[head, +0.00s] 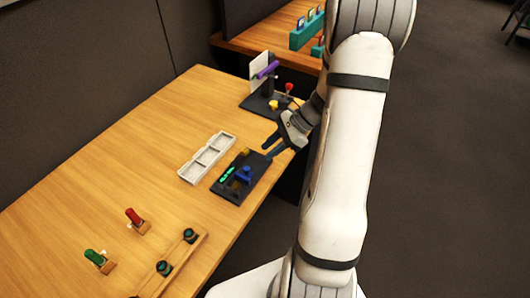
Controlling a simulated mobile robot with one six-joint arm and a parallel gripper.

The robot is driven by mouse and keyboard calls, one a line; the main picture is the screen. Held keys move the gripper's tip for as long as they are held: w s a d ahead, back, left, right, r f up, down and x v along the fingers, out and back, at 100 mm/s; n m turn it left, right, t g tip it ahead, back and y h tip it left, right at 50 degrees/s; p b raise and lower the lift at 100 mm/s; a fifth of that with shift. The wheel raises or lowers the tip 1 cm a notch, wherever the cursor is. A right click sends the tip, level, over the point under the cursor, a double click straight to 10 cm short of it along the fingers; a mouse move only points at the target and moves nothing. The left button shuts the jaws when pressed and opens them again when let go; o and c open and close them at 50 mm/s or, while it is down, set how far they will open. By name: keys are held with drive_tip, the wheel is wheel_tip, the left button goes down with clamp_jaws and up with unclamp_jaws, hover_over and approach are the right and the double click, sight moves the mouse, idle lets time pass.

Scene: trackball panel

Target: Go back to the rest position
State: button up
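My gripper (270,148) is above the right edge of the wooden table, beside the upper right corner of the dark trackball panel. Its two dark fingers look spread apart, with nothing seen between them. The dark panel (231,191) lies flat on the table, with a blue part (245,174), a lit green strip (227,174) and a small yellow part near its far end. Whether a fingertip touches the panel cannot be told from this view.
A white compartment tray (207,157) lies left of the panel. Behind stands a dark base with a purple part (267,70) and red and yellow knobs. Red (134,216) and green (94,256) handled switches and a wooden strip with dark knobs are in front. The table's left is clear.

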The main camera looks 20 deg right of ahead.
idle(0.4)
drive_tip(key=s+a+r+n+h, duration=0.4)
drive_tip(key=s+r+n, duration=0.3)
drive_tip(key=n, duration=0.3)
drive_tip(key=s+a+r+n+t+h, duration=0.1)
drive_tip(key=s+a+r+n+h, duration=0.3)
drive_tip(key=s+r+n, duration=0.3)
drive_tip(key=a+r+n, duration=0.1)
drive_tip(key=r+n, duration=0.1)
drive_tip(key=shift+s+n+t+h, duration=0.3)
drive_tip(key=shift+s+n+h, duration=0.05)
drive_tip(key=shift+n+h, duration=0.05)
